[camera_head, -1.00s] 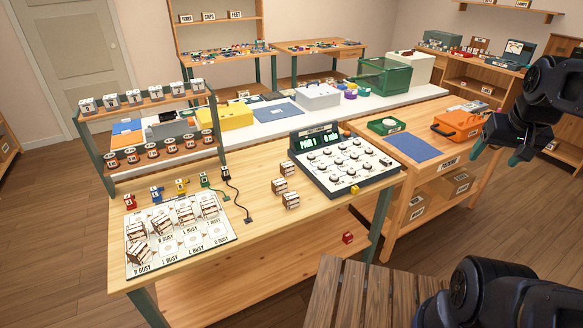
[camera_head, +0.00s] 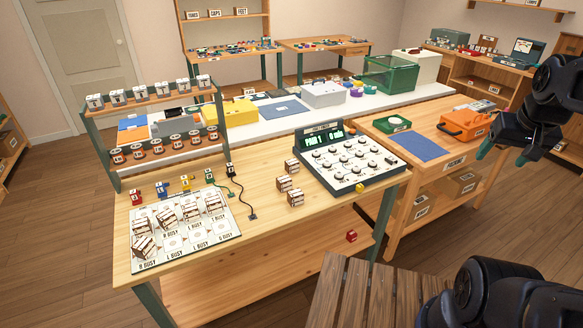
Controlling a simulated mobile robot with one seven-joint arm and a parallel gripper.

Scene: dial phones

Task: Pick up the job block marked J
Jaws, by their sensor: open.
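Several small white-and-brown job blocks stand on the near wooden table. Three are loose in the middle of it: a back block (camera_head: 291,166), a middle block (camera_head: 284,183) and a front block (camera_head: 296,198). Others sit on the white job sheet (camera_head: 190,245) at the left, among them a tilted block (camera_head: 144,247). The letters on the blocks are too small to read, so I cannot tell which is J. My gripper (camera_head: 511,150) is at the right, open and empty, well away from the blocks, in the air near the orange case.
A dial panel (camera_head: 350,160) with a lit green display stands right of the loose blocks. Coloured plugs with cords and a two-tier rack (camera_head: 153,125) are at the left. An orange case (camera_head: 466,123) and blue mat (camera_head: 420,147) lie on the side table. A red cube (camera_head: 351,236) sits on the lower shelf.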

